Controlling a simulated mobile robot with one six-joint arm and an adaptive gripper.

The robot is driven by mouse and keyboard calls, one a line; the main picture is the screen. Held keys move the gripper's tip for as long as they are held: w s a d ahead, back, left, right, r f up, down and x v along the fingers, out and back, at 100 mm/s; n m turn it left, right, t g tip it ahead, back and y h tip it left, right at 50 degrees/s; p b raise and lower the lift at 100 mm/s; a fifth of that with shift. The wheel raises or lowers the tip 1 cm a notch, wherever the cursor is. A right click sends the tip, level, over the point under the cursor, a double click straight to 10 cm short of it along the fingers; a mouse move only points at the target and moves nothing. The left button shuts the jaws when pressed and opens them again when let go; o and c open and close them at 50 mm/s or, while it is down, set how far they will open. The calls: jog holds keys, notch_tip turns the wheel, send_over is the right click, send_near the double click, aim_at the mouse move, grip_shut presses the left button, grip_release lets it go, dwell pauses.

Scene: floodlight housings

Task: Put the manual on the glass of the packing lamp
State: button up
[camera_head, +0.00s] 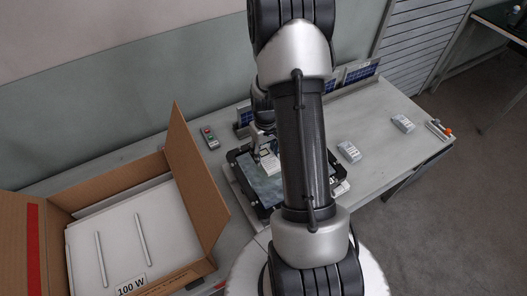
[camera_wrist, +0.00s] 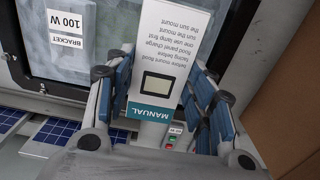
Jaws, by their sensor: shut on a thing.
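The manual (camera_wrist: 166,45) is a white printed piece with a teal band reading MANUAL. In the wrist view it stands between the blue-padded fingers of my gripper (camera_wrist: 158,92), which is shut on it. The packing lamp (camera_head: 239,178) is a black-framed floodlight lying on the bench; its frame also shows at upper left in the wrist view (camera_wrist: 14,62). A clear bag labelled 100 W BRACKET (camera_wrist: 67,55) lies over its glass. In the head view my gripper (camera_head: 266,146) is over the lamp's far part, and my arm hides the lamp's right side.
An open carton (camera_head: 118,178) with a white insert marked 100 W stands at left. A button box (camera_head: 209,138) and solar panels (camera_head: 361,70) are at the bench's back. Small labelled packs (camera_head: 349,152) (camera_head: 403,123) lie right of my arm, with bare bench between them.

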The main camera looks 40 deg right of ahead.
jog(key=shift+f+b, duration=2.05)
jog(key=shift+f, duration=0.85)
jog(key=o, duration=1.1)
jog(key=shift+o, duration=0.2)
notch_tip(320, 180, up, 12)
